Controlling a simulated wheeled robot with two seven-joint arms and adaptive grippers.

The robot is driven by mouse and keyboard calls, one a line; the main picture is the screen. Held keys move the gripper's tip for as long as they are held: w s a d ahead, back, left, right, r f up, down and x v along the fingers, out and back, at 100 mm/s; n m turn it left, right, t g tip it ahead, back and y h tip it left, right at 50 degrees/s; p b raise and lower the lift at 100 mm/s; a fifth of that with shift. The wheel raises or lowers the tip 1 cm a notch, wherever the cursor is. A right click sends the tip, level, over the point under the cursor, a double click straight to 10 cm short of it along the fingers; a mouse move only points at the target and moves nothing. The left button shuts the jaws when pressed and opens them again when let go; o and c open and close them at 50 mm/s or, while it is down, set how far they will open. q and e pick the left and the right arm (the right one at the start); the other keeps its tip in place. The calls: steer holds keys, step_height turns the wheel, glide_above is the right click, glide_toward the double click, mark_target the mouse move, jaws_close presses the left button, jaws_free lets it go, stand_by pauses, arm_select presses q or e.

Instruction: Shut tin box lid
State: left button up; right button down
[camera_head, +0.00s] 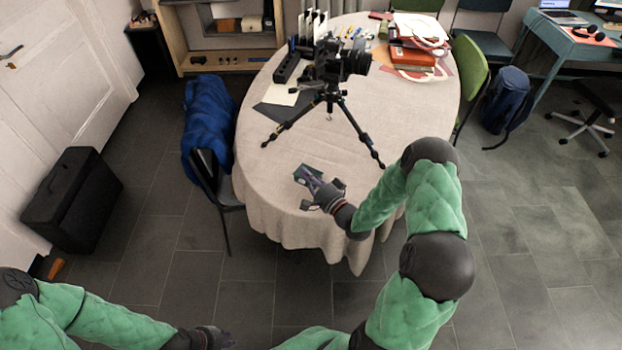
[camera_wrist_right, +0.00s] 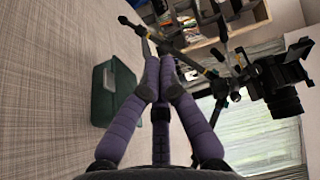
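The dark green tin box (camera_head: 309,171) is on the round table near its front edge, partly hidden behind my right gripper. In the right wrist view the box (camera_wrist_right: 113,92) stands on the cloth, left of my purple fingers. I cannot tell for sure how its lid sits. My right gripper (camera_head: 312,180) is over the box's near side. In the wrist view its fingertips (camera_wrist_right: 160,78) are close together, with nothing seen between them. My left gripper (camera_head: 222,338) is low at the bottom edge, away from the table; its fingers are too small to read.
A camera on a tripod (camera_head: 332,88) stands on the table behind the box, its legs spread wide. Books (camera_head: 415,58) and small items lie at the back. A chair with a blue jacket (camera_head: 207,120) is at the left; a green chair (camera_head: 470,75) is at the right.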

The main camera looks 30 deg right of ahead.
steer(key=s+d+f, duration=0.1)
steer(key=s, duration=0.1)
steer(key=s+d+p, duration=0.1)
steer(key=s, duration=0.2)
steer(key=s+d+f, duration=0.1)
steer(key=s+d, duration=0.1)
steer(key=s, duration=0.1)
steer(key=shift+s+d+f+p, duration=0.1)
steer(key=shift+s+f+p, duration=0.1)
steer(key=shift+f+p, duration=0.1)
